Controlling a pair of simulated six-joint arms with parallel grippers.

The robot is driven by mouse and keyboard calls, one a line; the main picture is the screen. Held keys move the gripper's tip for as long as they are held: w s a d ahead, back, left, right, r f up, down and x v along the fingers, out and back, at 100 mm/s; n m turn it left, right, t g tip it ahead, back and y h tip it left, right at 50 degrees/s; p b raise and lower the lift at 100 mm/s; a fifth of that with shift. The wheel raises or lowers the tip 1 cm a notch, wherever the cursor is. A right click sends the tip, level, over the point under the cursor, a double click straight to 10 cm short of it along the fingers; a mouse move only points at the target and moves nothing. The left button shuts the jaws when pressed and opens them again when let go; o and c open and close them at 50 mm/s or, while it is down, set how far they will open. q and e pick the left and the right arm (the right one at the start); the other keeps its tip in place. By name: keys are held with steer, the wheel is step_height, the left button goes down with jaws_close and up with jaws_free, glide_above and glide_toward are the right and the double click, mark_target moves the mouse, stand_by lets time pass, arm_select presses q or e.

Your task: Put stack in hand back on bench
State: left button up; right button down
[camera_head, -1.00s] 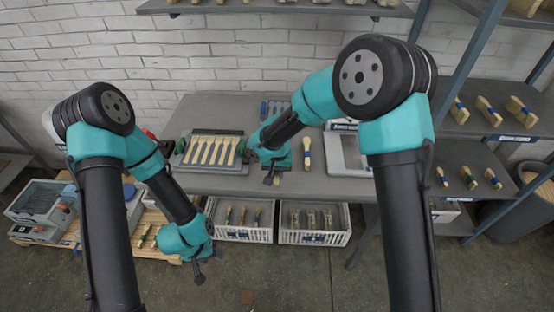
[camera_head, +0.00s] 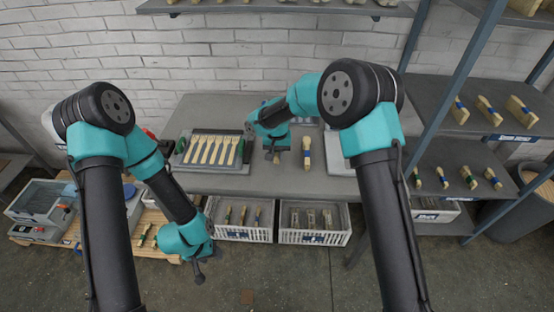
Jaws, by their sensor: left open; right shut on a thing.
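My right gripper (camera_head: 279,149) is over the middle of the grey bench (camera_head: 350,188), shut on a wooden stack (camera_head: 276,158). Only a small tan piece of that stack shows below the jaws; the rest is hidden by the gripper and arm. I cannot tell whether it touches the bench top. Another wooden stack with a blue band (camera_head: 307,152) lies on the bench just right of the gripper, apart from it. My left gripper (camera_head: 199,274) is open and empty, low in front of the bench, over the floor.
A tray with a row of several wooden spoons (camera_head: 213,151) lies on the bench at left. A pale framed device (camera_head: 340,150) is partly hidden behind my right arm. Two white crates (camera_head: 315,238) with bundles stand below the front edge. Shelves at right (camera_head: 455,180) hold banded stacks.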

steer(key=shift+w+f, duration=0.1)
steer(key=shift+f, duration=1.65)
steer(key=shift+f, duration=0.15)
steer(key=c, duration=1.1)
jaws_free()
step_height(320, 180, up, 12)
steer(key=shift+r, duration=0.15)
